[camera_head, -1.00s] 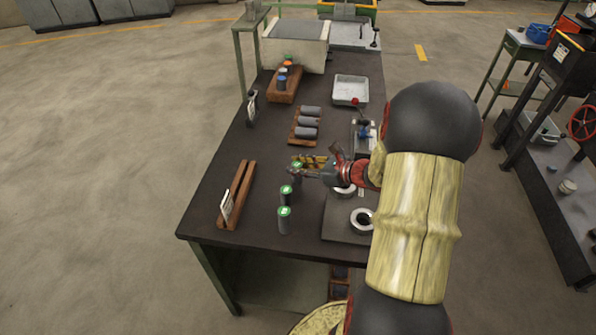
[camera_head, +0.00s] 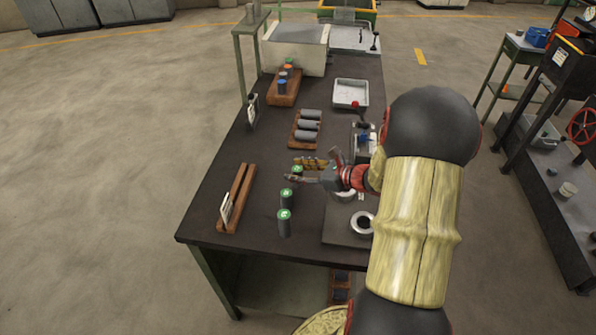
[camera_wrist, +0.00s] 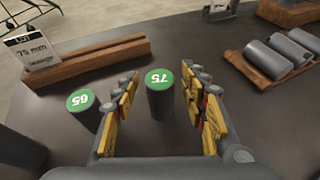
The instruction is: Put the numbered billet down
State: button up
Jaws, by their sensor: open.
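The green-topped billet marked 75 (camera_wrist: 159,93) stands upright on the dark table in the wrist view, between my open fingers. A gap shows on both sides of it. In the head view its green top (camera_head: 297,169) shows between the fingers of my gripper (camera_head: 299,172); the rest is partly hidden. My gripper (camera_wrist: 161,96) is open, with yellow pads facing the billet. A green-topped billet marked 65 (camera_wrist: 84,106) stands just left of my left finger in the wrist view. In the head view two green-topped billets, a middle one (camera_head: 286,198) and a front one (camera_head: 284,224), stand in line with it.
Several grey billets lie on a wooden holder (camera_head: 293,142) behind. A grey plate (camera_head: 341,232) with rings is at right. A metal tray (camera_head: 351,93) sits farther back.

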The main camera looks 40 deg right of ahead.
jog(key=shift+r, duration=0.15)
jog(key=shift+s+d+r, duration=0.1)
jog(key=shift+s+r, duration=0.05)
jog(key=shift+s, duration=0.05)
jog(key=p+v, duration=0.4)
jog(key=v, duration=0.6)
jog(key=s+a+r+n+g+y, duration=0.1)
jog(key=a+r+n+g, duration=0.25)
jog(key=a+n, duration=0.5)
jog(key=s+a+r+n+g+y, duration=0.15)
jog(key=a+r+n+g, duration=0.35)
jog(key=a, duration=0.7)
jog(key=s+a+r+n+h, duration=0.3)
jog(key=s+r+n, duration=0.1)
jog(key=n, duration=0.5)
jog(key=s+a+r+n+t+h, duration=0.1)
jog(key=s+a+r+n+h, duration=0.2)
jog(key=s+n, duration=0.3)
jog(key=a+n+h, duration=0.1)
jog(key=n, duration=0.2)
jog(key=shift+a+r+n, duration=0.25)
jog(key=shift+r+n, duration=0.1)
jog(key=shift+t, duration=0.25)
